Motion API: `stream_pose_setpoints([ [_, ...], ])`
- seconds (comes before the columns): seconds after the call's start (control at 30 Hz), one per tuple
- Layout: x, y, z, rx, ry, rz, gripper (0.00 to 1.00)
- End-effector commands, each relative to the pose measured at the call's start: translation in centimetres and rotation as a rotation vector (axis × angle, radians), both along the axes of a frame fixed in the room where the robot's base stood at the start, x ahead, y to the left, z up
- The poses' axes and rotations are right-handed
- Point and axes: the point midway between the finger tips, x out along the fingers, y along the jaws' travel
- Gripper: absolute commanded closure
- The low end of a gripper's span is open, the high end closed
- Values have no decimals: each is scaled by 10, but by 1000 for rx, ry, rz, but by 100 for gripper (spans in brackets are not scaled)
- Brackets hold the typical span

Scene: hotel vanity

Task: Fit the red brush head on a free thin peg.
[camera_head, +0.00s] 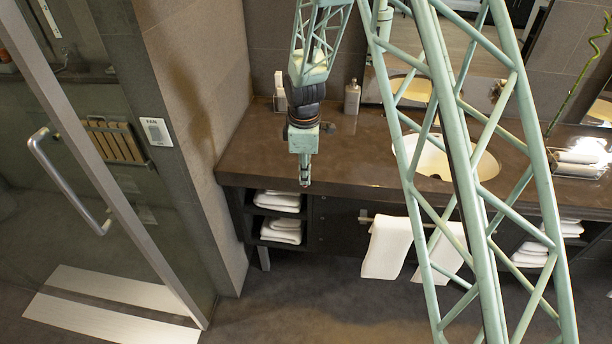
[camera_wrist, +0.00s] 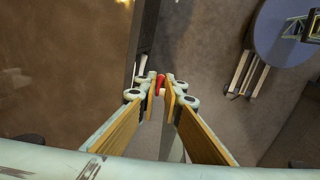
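My gripper (camera_head: 305,183) points down in front of the vanity counter's front edge, near its left end. In the wrist view my gripper (camera_wrist: 161,92) has its two yellow-padded fingers close together at the tips. The small red brush head (camera_wrist: 160,80) shows between the fingertips, with a pale part at its lower end, and appears pinched there. The head view does not show the brush head clearly. I cannot make out any thin peg in either view.
The brown counter (camera_head: 350,160) has a soap bottle (camera_head: 352,97) at the back and a white basin (camera_head: 440,155). Below are shelves of folded towels (camera_head: 281,230) and a hanging towel (camera_head: 387,247). A glass door (camera_head: 100,190) stands left. A round blue-grey top (camera_wrist: 275,45) shows right.

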Motion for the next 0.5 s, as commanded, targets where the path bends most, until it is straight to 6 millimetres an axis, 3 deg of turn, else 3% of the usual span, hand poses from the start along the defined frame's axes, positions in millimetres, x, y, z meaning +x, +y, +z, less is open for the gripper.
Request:
stream_pose_setpoints([
  [0.27,0,-6,-2,0,1,-38,96],
  [0.5,0,-27,-6,4,7,-187,96],
])
